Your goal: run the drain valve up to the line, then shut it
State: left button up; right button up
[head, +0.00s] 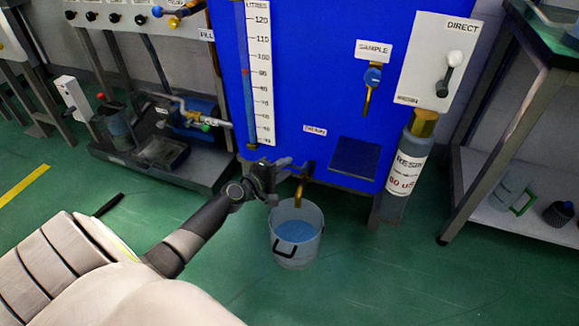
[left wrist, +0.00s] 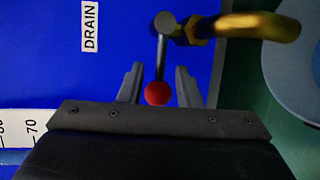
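The drain valve has a brass spout (head: 301,191) low on the blue tank (head: 320,60). My left gripper (head: 272,178) is at the valve. In the left wrist view its fingers (left wrist: 158,88) are apart, one on each side of the red ball, with gaps visible. A clear bucket (head: 296,255) with blue liquid stands under the spout; I see no clear stream. My right gripper is out of view.
A sight tube with a litre scale (head: 260,75) and a small red mark (head: 245,71) runs up the tank. A SAMPLE tap (head: 372,75), a resin cylinder (head: 408,160) and a DIRECT panel (head: 440,60) are to the right. The floor around the bucket is clear.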

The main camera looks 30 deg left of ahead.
pick_arm(q)
jog(key=shift+x, duration=1.35)
grip_shut()
